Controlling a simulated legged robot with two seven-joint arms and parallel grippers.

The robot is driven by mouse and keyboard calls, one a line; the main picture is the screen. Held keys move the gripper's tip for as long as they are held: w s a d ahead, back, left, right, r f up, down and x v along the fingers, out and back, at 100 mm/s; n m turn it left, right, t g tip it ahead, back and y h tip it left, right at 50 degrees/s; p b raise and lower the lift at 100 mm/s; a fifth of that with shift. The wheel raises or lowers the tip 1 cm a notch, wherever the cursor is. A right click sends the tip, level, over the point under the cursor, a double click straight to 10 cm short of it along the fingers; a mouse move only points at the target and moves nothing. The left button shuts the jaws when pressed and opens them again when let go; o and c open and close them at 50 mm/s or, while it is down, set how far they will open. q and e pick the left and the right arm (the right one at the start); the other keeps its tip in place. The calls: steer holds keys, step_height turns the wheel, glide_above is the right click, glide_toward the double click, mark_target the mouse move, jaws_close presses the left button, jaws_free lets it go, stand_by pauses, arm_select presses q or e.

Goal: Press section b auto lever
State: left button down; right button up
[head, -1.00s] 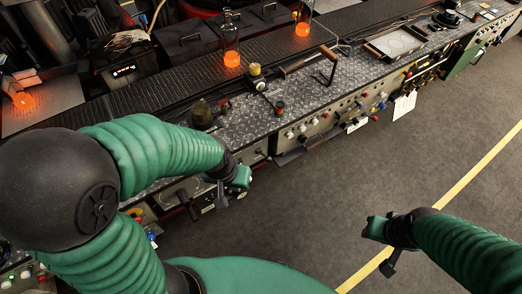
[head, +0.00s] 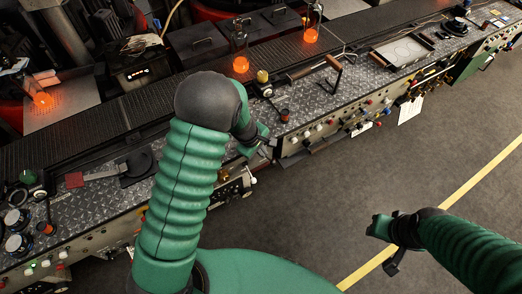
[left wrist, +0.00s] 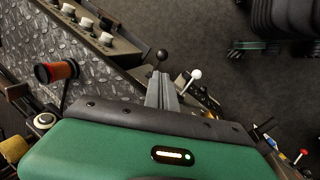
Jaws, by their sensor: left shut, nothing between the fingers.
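My left gripper (head: 272,149) is at the front edge of the long machine bench, its fingers mostly hidden in the head view. In the left wrist view the left gripper (left wrist: 162,88) is shut and empty. A lever with a black ball knob (left wrist: 162,55) stands just beyond its fingertips, and a lever with a white ball knob (left wrist: 195,75) stands just to their right. I cannot read which is the section b auto lever, nor tell whether the fingers touch either. My right gripper (head: 378,228) hangs over the floor, away from the bench; its jaws are unclear.
An orange-red handle (left wrist: 57,72) rises from the checker-plate top (left wrist: 75,50) at left in the wrist view. Glowing glass pieces (head: 240,64) stand behind the bench. The grey floor (head: 340,190) in front is open.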

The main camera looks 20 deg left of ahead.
mark_target(267, 157)
arm_select(q)
steer(key=x, duration=0.6)
steer(key=shift+w+d+f, duration=0.1)
steer(key=shift+d+f, duration=0.05)
arm_select(e)
steer(key=shift+f, duration=0.2)
